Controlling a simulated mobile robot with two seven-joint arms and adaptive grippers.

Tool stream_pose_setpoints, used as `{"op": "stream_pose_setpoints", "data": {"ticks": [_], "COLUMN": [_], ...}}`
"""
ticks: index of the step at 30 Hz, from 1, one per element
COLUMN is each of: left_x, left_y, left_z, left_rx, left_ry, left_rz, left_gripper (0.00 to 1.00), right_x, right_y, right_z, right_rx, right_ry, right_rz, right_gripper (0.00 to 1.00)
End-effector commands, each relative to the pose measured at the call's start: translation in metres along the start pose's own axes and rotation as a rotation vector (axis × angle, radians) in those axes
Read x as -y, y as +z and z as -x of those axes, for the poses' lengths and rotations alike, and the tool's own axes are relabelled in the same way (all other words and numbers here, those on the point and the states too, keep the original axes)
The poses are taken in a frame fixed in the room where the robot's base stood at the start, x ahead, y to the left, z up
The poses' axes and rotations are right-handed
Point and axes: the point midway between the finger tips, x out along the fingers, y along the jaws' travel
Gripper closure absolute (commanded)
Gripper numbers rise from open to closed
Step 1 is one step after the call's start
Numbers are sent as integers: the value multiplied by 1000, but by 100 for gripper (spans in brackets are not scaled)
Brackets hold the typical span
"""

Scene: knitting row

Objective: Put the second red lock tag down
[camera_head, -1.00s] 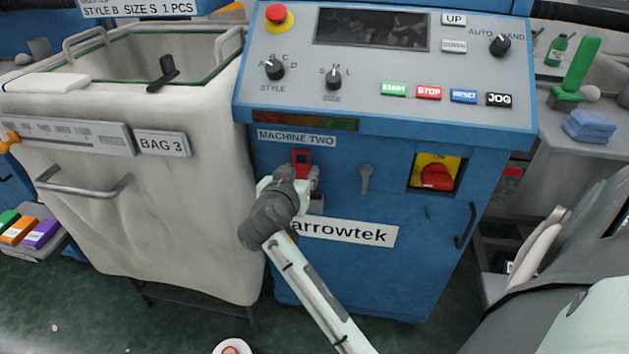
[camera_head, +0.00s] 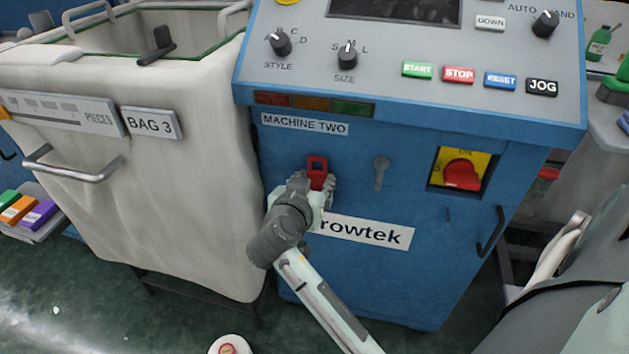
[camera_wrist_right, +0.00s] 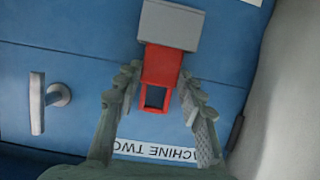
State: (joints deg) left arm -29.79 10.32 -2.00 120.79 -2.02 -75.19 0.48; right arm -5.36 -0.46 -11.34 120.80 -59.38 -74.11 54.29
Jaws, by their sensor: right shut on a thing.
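The red lock tag (camera_head: 317,168), with a square hole, is at the front of the blue machine below its MACHINE TWO label. In the right wrist view the tag (camera_wrist_right: 161,72) lies between my right gripper's fingers, against a grey block (camera_wrist_right: 171,24) on the panel. My right gripper (camera_head: 318,190) is shut on the tag; the fingers hide part of it in the head view. Whether the tag sits in the grey block or only touches it, I cannot tell. My left gripper is not in view.
A grey latch (camera_head: 381,172) and a red rotary switch (camera_head: 462,175) on a yellow plate are right of the tag. A white fabric bin labelled BAG 3 (camera_head: 190,200) stands close on the left. A sloped control panel (camera_head: 400,100) overhangs above.

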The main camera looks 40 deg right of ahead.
Motion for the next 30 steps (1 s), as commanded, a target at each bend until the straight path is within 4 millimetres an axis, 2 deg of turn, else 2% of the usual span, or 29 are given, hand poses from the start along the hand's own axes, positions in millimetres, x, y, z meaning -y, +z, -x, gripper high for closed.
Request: {"op": "stream_pose_setpoints", "data": {"ticks": [12, 13, 18, 29, 30], "left_x": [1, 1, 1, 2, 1], "left_y": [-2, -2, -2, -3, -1], "left_z": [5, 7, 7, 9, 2], "left_rx": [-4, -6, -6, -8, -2], "left_ry": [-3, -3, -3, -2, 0], "left_rz": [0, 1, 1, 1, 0], "left_gripper": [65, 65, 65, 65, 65], "right_x": [0, 0, 0, 0, 0], "right_y": [3, 3, 2, -2, -3], "right_z": [-1, -1, -1, 0, 0], "right_rx": [0, 0, 0, -1, 0], "right_ry": [-1, -1, -1, -1, -1], "right_rz": [0, 0, 0, 0, 0], "right_gripper": [89, 59, 41, 41, 41]}}
